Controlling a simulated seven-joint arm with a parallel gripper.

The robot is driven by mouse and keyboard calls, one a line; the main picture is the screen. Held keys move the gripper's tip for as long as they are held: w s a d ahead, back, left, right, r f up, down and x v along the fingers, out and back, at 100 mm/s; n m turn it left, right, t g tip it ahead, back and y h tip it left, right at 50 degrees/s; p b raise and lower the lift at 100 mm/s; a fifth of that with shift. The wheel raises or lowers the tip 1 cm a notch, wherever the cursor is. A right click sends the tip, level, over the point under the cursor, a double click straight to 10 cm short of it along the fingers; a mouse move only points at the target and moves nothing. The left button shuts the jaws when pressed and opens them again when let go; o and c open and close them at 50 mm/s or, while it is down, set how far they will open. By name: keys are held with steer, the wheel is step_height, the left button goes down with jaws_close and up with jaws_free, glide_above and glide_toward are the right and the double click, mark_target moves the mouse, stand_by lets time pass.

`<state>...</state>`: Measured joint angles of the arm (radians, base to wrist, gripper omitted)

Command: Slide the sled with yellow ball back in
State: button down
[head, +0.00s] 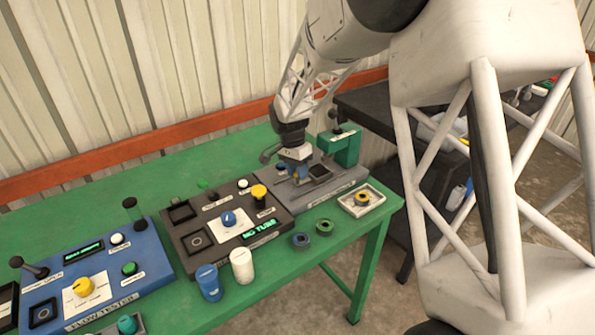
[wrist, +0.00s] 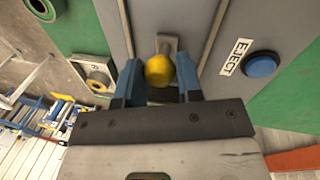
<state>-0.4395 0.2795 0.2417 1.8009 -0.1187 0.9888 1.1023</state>
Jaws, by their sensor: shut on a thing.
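The yellow ball (wrist: 160,71) is the knob of the sled (wrist: 167,44), which lies between two rails in the grey station (wrist: 107,28). My gripper (wrist: 160,82) is shut on the ball, with one blue finger on each side of it. In the head view my gripper (head: 299,180) points down at the grey station (head: 345,184) at the right end of the green table. There the gripper hides most of the ball and sled. How far the sled is out is hard to tell.
A blue EJECT button (wrist: 261,65) sits beside the rails. A green press (head: 345,147) stands behind the station. A small tray (head: 374,205) with a yellow ring lies in front, near two loose rings (head: 300,240). A dark panel (head: 190,257) stands to the left.

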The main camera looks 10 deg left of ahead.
steer(key=shift+w+d, duration=1.2)
steer(key=shift+w, duration=0.1)
steer(key=c, duration=0.8)
jaws_free()
steer(key=shift+r, duration=0.1)
steer(key=shift+w+a+r, duration=0.1)
steer(key=shift+a+r, duration=0.1)
steer(key=shift+r, duration=1.05)
steer(key=shift+w+a+r, duration=0.15)
steer(key=shift+a+r, duration=0.05)
steer(key=shift+r, duration=1.1)
steer(key=shift+w+a+r, duration=0.1)
steer(key=shift+a+r, duration=0.1)
steer(key=shift+r, duration=1.05)
